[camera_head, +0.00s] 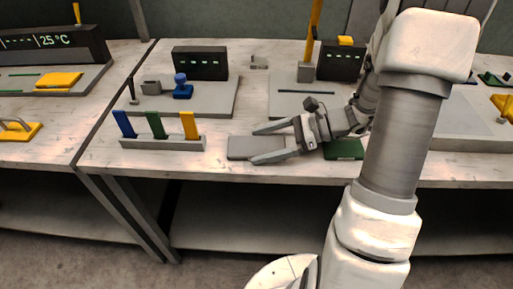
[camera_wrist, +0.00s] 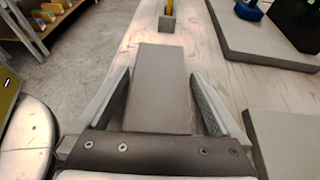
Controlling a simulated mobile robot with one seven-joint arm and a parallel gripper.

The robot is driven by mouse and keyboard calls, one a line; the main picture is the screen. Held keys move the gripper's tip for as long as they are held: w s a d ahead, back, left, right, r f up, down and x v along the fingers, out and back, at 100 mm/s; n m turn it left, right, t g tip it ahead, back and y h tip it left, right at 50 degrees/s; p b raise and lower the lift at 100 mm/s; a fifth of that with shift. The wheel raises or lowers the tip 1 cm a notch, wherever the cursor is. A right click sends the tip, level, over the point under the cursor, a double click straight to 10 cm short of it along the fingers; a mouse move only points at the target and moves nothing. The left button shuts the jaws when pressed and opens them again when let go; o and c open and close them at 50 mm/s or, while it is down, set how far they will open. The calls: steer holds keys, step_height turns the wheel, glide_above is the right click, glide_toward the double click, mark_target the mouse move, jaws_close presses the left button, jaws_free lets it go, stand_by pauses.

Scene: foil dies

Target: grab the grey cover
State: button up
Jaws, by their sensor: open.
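The grey cover (camera_head: 240,148) is a flat grey rectangular slab lying on the workbench near its front edge. It also shows in the wrist view (camera_wrist: 161,75), running lengthwise between my two fingers. My gripper (camera_head: 255,146) is open, low over the bench, with one finger along each long side of the cover. In the wrist view my gripper (camera_wrist: 160,76) shows a gap on both sides of the slab. I cannot tell how high the fingers are above the bench.
A rack (camera_head: 163,144) with blue, green and yellow uprights stands left of the cover. Grey base plates (camera_head: 212,100) with devices lie behind. A dark green block (camera_head: 344,149) sits under my arm at right. The bench's front edge (camera_head: 215,170) is close.

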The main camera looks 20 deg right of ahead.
steer(key=c, duration=1.2)
steer(key=shift+o, duration=0.2)
steer(key=shift+r, duration=0.1)
